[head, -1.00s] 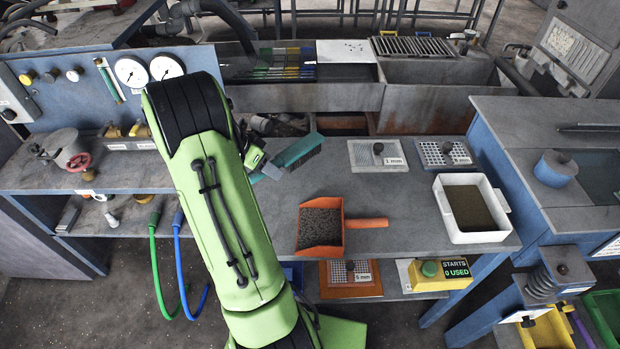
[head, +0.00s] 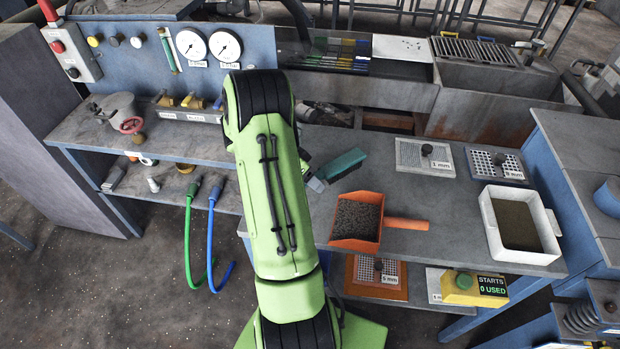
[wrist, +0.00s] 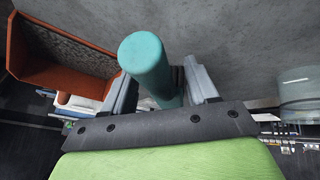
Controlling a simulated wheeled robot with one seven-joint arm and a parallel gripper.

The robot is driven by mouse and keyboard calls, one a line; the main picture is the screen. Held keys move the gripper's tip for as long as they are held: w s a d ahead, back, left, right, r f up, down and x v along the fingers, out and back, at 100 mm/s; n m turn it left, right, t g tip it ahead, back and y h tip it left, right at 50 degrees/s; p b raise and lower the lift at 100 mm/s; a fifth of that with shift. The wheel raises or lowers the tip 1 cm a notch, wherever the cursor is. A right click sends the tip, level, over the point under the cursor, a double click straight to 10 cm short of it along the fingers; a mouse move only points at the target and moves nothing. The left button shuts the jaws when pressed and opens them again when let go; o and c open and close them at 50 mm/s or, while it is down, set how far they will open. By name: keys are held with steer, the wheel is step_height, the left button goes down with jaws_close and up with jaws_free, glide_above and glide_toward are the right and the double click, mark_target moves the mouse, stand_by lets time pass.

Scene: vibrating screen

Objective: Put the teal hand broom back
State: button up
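The teal hand broom (head: 343,163) is at the middle of the bench in the head view, left of the 1 mm screen. My gripper (head: 314,181) is at its near end, partly hidden behind my arm. In the wrist view the broom's round teal handle (wrist: 145,62) stands between my gripper's two fingers (wrist: 163,92), which look closed on it. The bristles are hidden in the wrist view. I cannot tell whether the broom touches the bench.
An orange scoop (head: 358,220) with dark grains lies just right of my gripper. Two screens, 1 mm (head: 425,156) and a blue-framed one (head: 496,165), lie behind it. A white tray (head: 553,222) stands at the right. A valve panel (head: 160,60) is left.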

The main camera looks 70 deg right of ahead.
steer(key=shift+r, duration=0.35)
steer(key=w+a+r+n+t+p, duration=0.1)
steer(key=w+a+r+n, duration=0.1)
steer(key=w+a+r, duration=0.45)
steer(key=w+a+r+n+t+p, duration=0.1)
steer(key=w+a+r+n+t, duration=0.2)
steer(key=r, duration=0.7)
steer(key=w+a+r+n+t, duration=0.1)
steer(key=a+r+n, duration=0.2)
steer(key=a, duration=0.3)
steer(key=w+a+r+n+t, duration=0.1)
steer(key=a+r+n, duration=0.15)
steer(key=a, duration=0.35)
steer(key=s+a+r+n+t+y, duration=0.1)
steer(key=s+a+n+t+y, duration=0.1)
steer(key=s+a+n, duration=0.2)
steer(key=s+a+n+t+y, duration=0.1)
steer(key=s+a+n+t, duration=0.1)
steer(key=s+a+n, duration=0.3)
steer(key=a+n, duration=0.4)
steer(key=a, duration=0.4)
steer(key=shift+a+r+t+y, duration=0.25)
steer(key=shift+r+t+y, duration=0.1)
steer(key=shift+t+y, duration=0.05)
steer(key=shift+s+d, duration=0.15)
